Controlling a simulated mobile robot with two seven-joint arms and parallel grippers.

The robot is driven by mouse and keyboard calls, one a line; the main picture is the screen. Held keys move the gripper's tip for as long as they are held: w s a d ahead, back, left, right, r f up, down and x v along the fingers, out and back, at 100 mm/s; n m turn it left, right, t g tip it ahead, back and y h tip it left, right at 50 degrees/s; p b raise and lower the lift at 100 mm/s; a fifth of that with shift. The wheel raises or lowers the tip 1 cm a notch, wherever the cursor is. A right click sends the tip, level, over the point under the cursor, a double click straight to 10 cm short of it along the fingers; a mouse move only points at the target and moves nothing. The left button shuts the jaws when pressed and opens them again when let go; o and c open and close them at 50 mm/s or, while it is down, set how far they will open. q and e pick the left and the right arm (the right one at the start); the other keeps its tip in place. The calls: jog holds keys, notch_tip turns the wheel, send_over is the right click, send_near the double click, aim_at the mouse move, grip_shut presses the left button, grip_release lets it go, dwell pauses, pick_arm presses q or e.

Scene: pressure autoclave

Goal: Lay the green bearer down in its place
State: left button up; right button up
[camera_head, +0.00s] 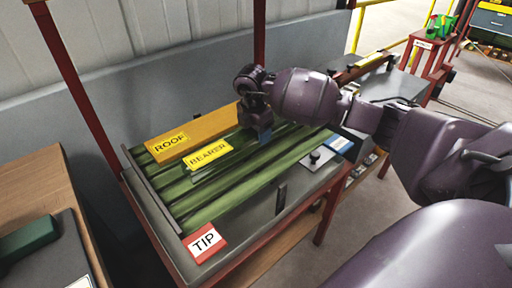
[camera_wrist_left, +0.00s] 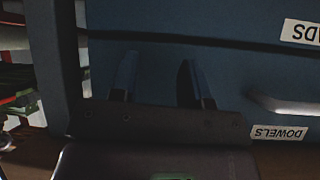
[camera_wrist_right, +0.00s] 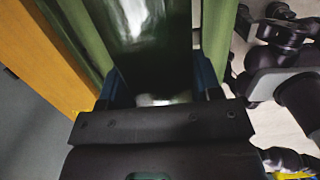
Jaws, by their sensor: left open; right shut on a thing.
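My right gripper (camera_head: 262,135) reaches over the grey tray (camera_head: 262,212) from the right. In the right wrist view, its fingers (camera_wrist_right: 155,95) are shut on the green bearer (camera_wrist_right: 145,60), a long bar with shiny patches. In the head view, the gripper partly hides this bar, and a yellow BEARER label (camera_head: 208,155) shows beside it. I cannot tell whether the bar touches the green strips (camera_head: 215,207) below. My left gripper (camera_wrist_left: 158,85) is open and empty in its wrist view, in front of a blue drawer cabinet (camera_wrist_left: 225,80). It is out of the head view.
An orange ROOF bar (camera_head: 205,129) lies along the tray's back, close to the bearer. A red TIP sign (camera_head: 205,242) marks the near left corner. A small dark plate with a knob (camera_head: 315,158) sits at right. A wooden table (camera_head: 30,170) holds a dark green block (camera_head: 28,238).

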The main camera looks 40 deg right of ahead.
aim_at(257, 155)
notch_tip(257, 155, down, 6)
jog(key=shift+r+b, duration=0.1)
jog(key=shift+b, duration=0.45)
pick_arm(q)
jog(key=shift+s+f, duration=0.15)
jog(key=shift+f, duration=0.2)
pick_arm(e)
jog(key=shift+r, duration=0.1)
pick_arm(q)
jog(key=shift+f, duration=0.1)
pick_arm(e)
jog(key=o, duration=1.4)
jog(key=r, duration=0.3)
jog(key=r+p, duration=0.1)
jog(key=r, duration=0.2)
jog(key=a+r+p, duration=0.1)
jog(key=r, duration=0.3)
jog(key=shift+a, duration=0.1)
jog(key=shift+s+r, duration=0.1)
jog(key=shift+r, duration=0.65)
pick_arm(q)
jog(key=shift+s+a+r, duration=0.1)
jog(key=shift+s+r, duration=0.2)
jog(key=shift+r, duration=0.45)
pick_arm(e)
jog(key=shift+a+r, duration=0.1)
jog(key=shift+r, duration=0.05)
